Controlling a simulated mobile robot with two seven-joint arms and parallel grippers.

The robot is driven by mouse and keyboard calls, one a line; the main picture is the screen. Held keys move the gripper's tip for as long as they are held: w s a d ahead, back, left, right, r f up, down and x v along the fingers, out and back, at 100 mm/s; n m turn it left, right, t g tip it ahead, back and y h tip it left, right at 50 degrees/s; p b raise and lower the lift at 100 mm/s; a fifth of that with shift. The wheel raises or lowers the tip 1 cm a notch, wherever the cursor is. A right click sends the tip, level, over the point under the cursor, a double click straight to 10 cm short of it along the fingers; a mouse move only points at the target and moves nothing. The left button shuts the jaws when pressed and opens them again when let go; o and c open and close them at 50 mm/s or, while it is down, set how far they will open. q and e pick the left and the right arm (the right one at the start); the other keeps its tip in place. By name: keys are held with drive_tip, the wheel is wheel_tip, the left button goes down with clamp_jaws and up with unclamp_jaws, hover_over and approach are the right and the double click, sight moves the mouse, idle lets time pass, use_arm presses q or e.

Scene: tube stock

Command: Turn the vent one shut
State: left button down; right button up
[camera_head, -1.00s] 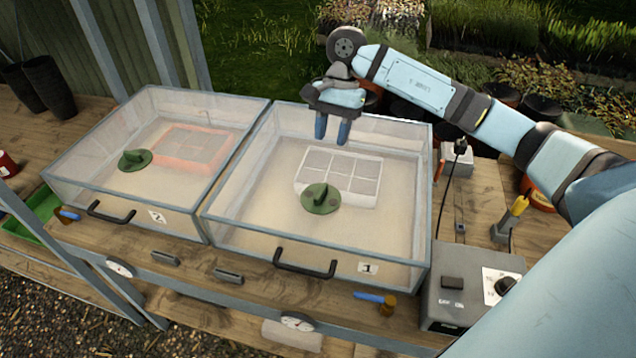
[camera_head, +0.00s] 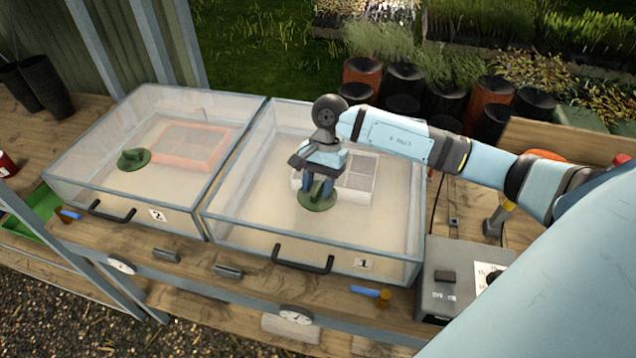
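Vent one is a green round disc (camera_head: 322,203) on the clear lid of the box labelled 1 (camera_head: 400,235). My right gripper (camera_head: 317,197) is over it, pointing down, with its two blue fingers apart, one at each side of the vent's middle. The fingers and wrist hide the vent's raised handle, so its angle cannot be told. A gap shows between the fingers; whether they touch the handle is unclear. My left gripper is not in view.
Box 2 (camera_head: 75,185), left of box 1, has a similar green vent (camera_head: 134,159). A grey control box (camera_head: 450,285) stands at the right. A blue-handled tool (camera_head: 368,291) lies on the bench's front edge. Dark pots (camera_head: 405,80) stand behind.

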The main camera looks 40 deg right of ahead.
clamp_jaws()
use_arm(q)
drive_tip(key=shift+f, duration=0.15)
